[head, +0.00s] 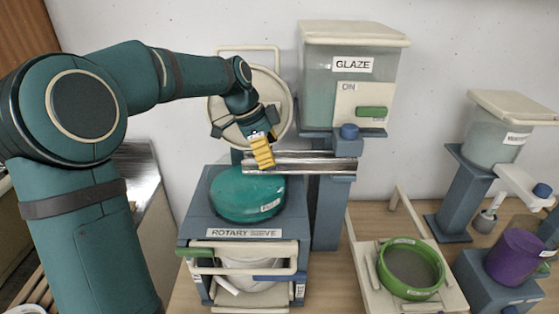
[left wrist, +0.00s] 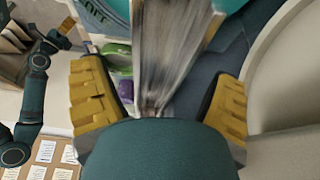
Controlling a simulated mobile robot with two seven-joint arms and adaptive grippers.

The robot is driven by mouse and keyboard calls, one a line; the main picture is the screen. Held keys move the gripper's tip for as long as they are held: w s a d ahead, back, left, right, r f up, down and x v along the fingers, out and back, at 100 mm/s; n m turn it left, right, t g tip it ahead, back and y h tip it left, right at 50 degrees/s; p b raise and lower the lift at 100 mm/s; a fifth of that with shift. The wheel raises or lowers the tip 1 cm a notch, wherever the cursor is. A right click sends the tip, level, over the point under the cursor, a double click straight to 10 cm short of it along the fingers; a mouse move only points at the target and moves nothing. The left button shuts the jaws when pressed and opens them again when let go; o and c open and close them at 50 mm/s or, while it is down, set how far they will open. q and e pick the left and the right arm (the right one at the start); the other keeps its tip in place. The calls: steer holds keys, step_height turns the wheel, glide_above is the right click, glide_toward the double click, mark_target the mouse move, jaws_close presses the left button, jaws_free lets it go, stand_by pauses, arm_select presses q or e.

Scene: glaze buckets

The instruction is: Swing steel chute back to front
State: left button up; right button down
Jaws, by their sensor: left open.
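The steel chute (head: 318,163) is a shiny trough. It runs left from the post under the glaze hopper (head: 352,75) to above the teal round top (head: 247,195) of the rotary sieve. My left gripper (head: 262,152) is at the chute's left end, with its yellow fingers pointing down. In the left wrist view the chute (left wrist: 172,55) lies between the spread yellow fingers of this gripper (left wrist: 160,105), with gaps on both sides. The gripper is open. My right gripper (left wrist: 66,27) shows small at that view's upper left; its jaws are unclear.
A round cream lid (head: 223,108) stands behind my left gripper. A green-rimmed sieve (head: 411,268) sits in a cream tray at the lower right. A purple bucket (head: 516,257) and a smaller hopper (head: 496,140) are farther right. Bare wood shows between the sieve stand and the tray.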

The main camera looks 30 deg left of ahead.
mark_target(280, 162)
arm_select(q)
steer(key=shift+w+d+f, duration=0.35)
steer(key=shift+d+f, duration=0.15)
steer(key=shift+f, duration=0.2)
steer(key=shift+w+d+f, duration=0.3)
steer(key=shift+d+f, duration=0.2)
steer(key=shift+f, duration=0.15)
steer(key=c, duration=1.3)
